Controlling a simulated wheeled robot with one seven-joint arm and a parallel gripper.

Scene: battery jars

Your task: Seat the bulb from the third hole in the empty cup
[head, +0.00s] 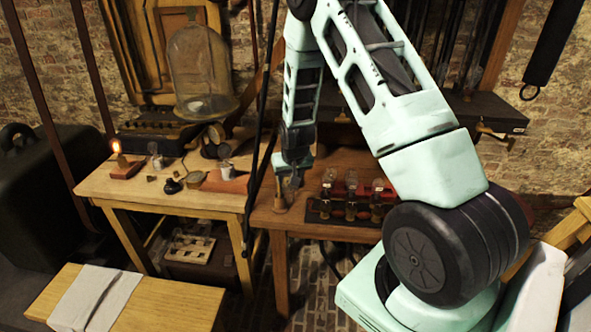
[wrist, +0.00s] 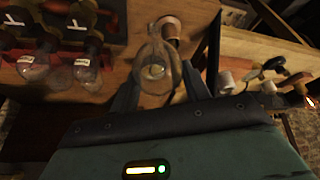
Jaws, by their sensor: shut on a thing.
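My gripper (head: 293,183) points down over the front left part of the middle table. It is shut on a clear glass bulb (wrist: 153,70), which lies between the two fingers in the wrist view. The bulb's narrow end points at a small copper-coloured cup (wrist: 169,27); the cup also shows below my gripper in the head view (head: 280,205). I cannot tell whether the bulb's base touches the cup or is inside it. A dark rack (head: 313,215) stands right of my gripper with several glass bulbs in it; two of them show at left in the wrist view (wrist: 35,67).
A red box (head: 349,187) is behind the rack. A bench with a white cloth (head: 95,297) is at the front left.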

